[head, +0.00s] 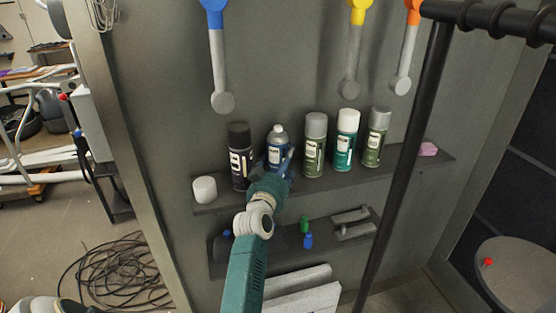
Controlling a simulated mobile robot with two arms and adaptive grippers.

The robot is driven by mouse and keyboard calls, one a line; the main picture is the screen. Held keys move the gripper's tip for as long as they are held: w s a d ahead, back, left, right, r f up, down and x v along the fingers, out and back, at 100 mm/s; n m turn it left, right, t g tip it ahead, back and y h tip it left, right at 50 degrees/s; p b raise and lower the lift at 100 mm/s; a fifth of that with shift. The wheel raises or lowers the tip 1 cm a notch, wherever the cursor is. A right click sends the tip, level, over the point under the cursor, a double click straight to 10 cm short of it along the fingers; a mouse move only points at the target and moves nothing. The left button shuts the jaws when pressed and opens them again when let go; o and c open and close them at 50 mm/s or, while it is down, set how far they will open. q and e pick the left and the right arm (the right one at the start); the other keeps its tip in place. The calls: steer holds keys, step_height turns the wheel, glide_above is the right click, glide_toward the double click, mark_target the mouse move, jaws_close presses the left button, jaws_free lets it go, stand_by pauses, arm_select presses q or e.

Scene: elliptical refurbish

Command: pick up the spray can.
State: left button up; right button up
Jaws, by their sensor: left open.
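Several spray cans stand upright in a row on the upper dark shelf (385,176) in the head view. From the left they are a black can (238,140), a blue can with a pale top (278,138), a grey-green can (315,128), a teal can with a white cap (347,130) and another green can (378,128). My left gripper (280,162) is open in front of the blue can, its fingers near the can's lower part. The gripper hides that part, so I cannot tell whether they touch. My right gripper is out of view.
A white cylinder (204,189) stands at the shelf's left end, and a pink item (428,149) lies at the right end. Below is a lower shelf (222,268) with small items. A black upright pole (405,150) stands in front at right.

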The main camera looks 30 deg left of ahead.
arm_select(q)
steer(key=shift+s, duration=0.1)
steer(key=c, duration=0.8)
steer(key=shift+c, duration=0.9)
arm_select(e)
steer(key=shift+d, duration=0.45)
arm_select(q)
steer(key=shift+r, duration=0.15)
step_height(320, 180, up, 20)
steer(key=b, duration=0.2)
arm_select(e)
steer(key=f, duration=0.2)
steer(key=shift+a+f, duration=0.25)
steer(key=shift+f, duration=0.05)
arm_select(q)
steer(key=o, duration=0.6)
steer(key=c, duration=1)
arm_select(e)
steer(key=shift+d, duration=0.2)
